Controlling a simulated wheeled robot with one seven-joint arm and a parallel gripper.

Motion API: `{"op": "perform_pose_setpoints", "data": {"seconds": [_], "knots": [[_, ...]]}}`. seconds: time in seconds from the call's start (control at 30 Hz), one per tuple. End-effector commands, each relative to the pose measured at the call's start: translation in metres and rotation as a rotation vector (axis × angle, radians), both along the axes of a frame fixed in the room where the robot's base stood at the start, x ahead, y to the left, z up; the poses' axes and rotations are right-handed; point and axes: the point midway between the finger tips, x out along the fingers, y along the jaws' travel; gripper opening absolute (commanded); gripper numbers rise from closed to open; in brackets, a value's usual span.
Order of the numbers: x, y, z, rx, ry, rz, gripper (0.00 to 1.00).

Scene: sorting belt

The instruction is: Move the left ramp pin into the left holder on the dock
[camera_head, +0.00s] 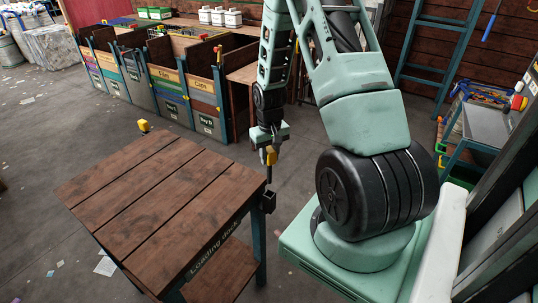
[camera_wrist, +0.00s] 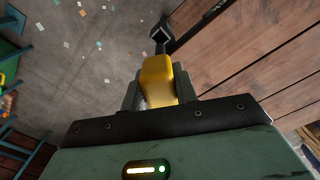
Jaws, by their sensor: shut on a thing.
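The ramp pin has a yellow grip (camera_head: 271,156) and a thin dark shaft pointing down. My gripper (camera_head: 268,145) is shut on the yellow grip, which also fills the middle of the wrist view (camera_wrist: 158,80). A small black holder (camera_head: 268,202) is fixed to the dock's right corner in the head view, and its square top shows in the wrist view (camera_wrist: 163,32). The shaft is over this holder; I cannot tell whether its tip is inside. The dock (camera_head: 150,205) is a brown plank table marked "Loading dock". Another yellow grip (camera_head: 144,126) shows at its far corner.
Sorting bays (camera_head: 190,85) with labels stand behind the dock. A blue ladder (camera_head: 440,45) leans at the back right, and a grey cart (camera_head: 490,130) is at the right. The floor between dock and bays is mostly clear, with paper scraps at left.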

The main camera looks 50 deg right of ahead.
Motion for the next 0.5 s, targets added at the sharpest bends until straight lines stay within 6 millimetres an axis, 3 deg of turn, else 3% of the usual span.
{"op": "perform_pose_setpoints", "data": {"seconds": [0.5], "knots": [[0.000, 0.000, -0.048, 0.000, -0.001, 0.000, 0.00]]}}
